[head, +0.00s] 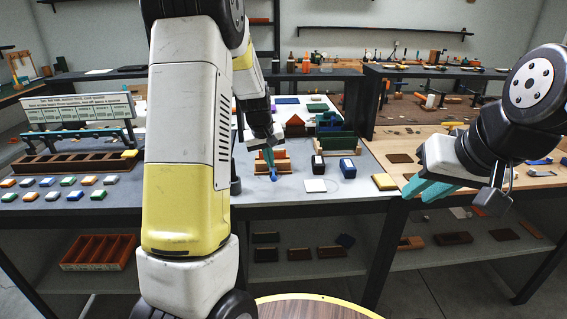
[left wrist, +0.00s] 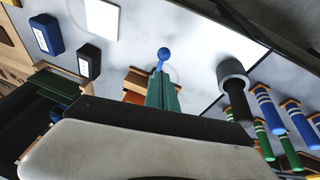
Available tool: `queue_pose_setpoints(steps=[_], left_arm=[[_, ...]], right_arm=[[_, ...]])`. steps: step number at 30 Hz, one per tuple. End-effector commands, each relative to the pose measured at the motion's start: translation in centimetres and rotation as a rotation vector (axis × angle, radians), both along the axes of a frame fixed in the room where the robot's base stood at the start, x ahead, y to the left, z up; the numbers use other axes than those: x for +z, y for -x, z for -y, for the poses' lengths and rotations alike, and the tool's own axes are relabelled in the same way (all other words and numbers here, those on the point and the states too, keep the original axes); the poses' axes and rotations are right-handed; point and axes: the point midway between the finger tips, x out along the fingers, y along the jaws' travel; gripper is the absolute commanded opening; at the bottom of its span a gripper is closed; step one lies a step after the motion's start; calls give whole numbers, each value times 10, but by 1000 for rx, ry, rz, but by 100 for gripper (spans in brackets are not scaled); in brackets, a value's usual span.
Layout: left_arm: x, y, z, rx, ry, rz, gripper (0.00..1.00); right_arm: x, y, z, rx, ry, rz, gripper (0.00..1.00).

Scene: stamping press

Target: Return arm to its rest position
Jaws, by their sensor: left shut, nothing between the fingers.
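My left gripper (head: 268,158) is shut and empty over the grey table, its teal fingers pointing down. The fingers also show in the left wrist view (left wrist: 162,92). An orange-brown wooden press (head: 283,161) stands right behind the fingers and is partly hidden by them. A blue lever with a round knob (head: 273,175) sticks out in front of it; the knob shows just beyond the fingertips in the left wrist view (left wrist: 164,54). I cannot tell whether the fingers touch it. My right gripper (head: 432,188) hangs at the right above the table's front edge; its finger gap is unclear.
A grey holder (left wrist: 232,75) stands close beside the fingers. Several coloured stamps and a brown tray (head: 75,163) are at left.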

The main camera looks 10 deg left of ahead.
Motion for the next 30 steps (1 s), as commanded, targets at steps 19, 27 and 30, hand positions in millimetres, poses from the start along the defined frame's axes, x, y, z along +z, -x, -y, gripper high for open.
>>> queue_pose_setpoints(steps=[19, 27, 30], left_arm=[[103, 48, -3, -6, 6, 18, 0], [152, 140, 23, -143, 56, 89, 0], [165, 186, 36, -217, 54, 127, 0]], right_arm=[[0, 0, 0, 0, 0, 0, 24], [0, 0, 0, 0, 0, 0, 24], [0, 0, 0, 0, 0, 0, 24]])
